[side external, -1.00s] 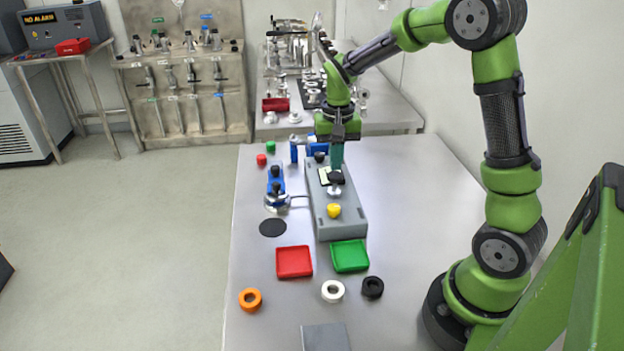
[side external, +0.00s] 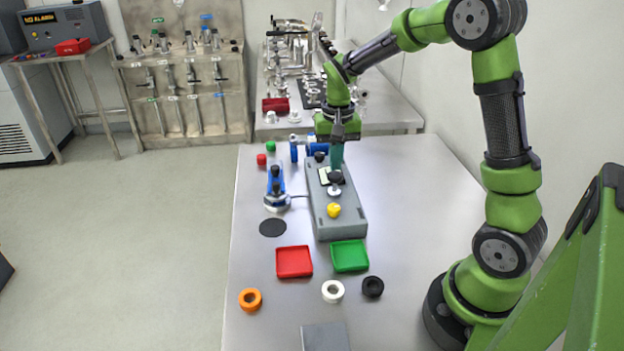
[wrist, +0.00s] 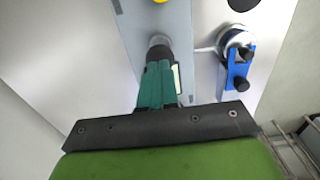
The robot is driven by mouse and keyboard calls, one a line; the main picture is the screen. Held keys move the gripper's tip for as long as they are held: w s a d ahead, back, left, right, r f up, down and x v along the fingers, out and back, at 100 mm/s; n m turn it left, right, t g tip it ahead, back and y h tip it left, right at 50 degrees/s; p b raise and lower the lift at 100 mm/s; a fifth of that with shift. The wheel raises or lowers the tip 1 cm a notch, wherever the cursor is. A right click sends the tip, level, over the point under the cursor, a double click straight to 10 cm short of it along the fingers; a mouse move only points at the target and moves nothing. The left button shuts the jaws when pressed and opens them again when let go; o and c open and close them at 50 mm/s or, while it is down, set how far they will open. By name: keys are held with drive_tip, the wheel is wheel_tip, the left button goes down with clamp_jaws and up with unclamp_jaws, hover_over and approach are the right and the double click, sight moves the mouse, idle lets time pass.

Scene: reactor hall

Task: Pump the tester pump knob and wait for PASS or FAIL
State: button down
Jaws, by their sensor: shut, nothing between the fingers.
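The grey tester box (side external: 322,222) lies lengthwise on the steel table. On its top are a yellow knob (side external: 334,210) at the near end, a small pale display (side external: 324,177), and the pump knob (side external: 336,178), black on a silver base. My gripper (side external: 337,168) points down with its teal fingers shut and empty, right at the top of the pump knob. The side view does not settle whether they touch. In the wrist view the shut fingers (wrist: 158,68) cover much of the black knob, and the silver base shows beyond. The display is too small to read.
A blue clamp fitting (side external: 276,182) joins the box's left side by a thin line. A red tray (side external: 294,262) and a green tray (side external: 349,256) lie empty in front. Orange, white and black rings lie nearer. The table right of the box is clear.

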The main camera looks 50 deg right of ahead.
sight(335, 175)
drive_tip(key=shift+f, duration=0.25)
drive_tip(key=shift+f, duration=2)
drive_tip(key=shift+r, duration=2.25)
drive_tip(key=shift+f, duration=0.35)
drive_tip(key=shift+f, duration=1.9)
drive_tip(key=shift+r, duration=2.25)
